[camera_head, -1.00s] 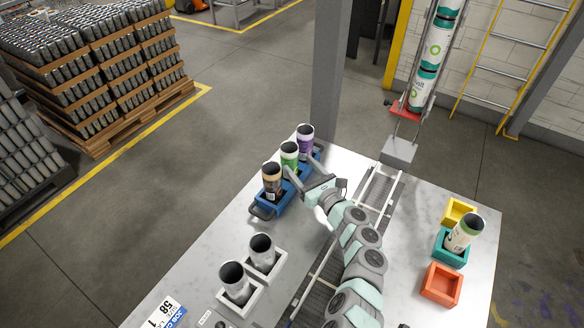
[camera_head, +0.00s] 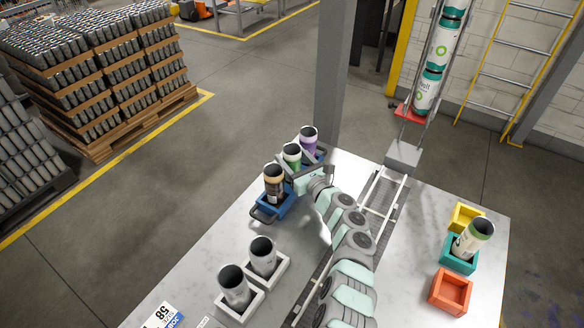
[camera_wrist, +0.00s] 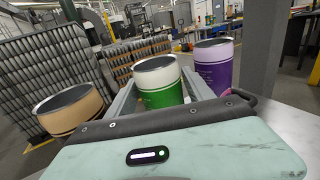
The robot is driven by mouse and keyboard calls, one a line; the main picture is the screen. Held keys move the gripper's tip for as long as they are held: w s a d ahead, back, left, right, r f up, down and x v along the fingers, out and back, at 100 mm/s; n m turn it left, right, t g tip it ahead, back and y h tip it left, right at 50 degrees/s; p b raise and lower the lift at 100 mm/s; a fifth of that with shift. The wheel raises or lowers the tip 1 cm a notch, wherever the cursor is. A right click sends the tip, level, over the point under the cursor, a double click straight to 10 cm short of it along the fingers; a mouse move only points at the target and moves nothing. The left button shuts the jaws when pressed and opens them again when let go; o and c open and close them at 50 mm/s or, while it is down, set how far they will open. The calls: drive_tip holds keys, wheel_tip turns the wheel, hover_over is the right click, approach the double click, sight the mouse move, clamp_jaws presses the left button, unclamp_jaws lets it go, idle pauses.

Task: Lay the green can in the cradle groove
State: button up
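The green can (camera_head: 292,157) stands upright with its open end up, in the middle of the blue carrier (camera_head: 268,207), between a brown can and a purple can. My gripper (camera_head: 300,175) reaches in from the right at the can's height. In the wrist view the green can (camera_wrist: 160,84) sits between my two spread fingers (camera_wrist: 158,92), close to both. I cannot tell whether they touch it. The can's lower part is hidden behind my gripper. I cannot make out the cradle groove for certain; a railed conveyor track (camera_head: 385,192) runs along the table behind my arm.
The brown can (camera_head: 274,186) and purple can (camera_head: 308,140) are close neighbours. Two grey cans (camera_head: 234,288) stand in white holders at the front left. Yellow, teal and orange boxes (camera_head: 451,290) are at the right; the teal one holds a can. A grey pillar (camera_head: 335,80) rises beyond the table.

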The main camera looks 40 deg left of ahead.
drive_tip(key=c, duration=1.1)
drive_tip(key=shift+r, duration=0.15)
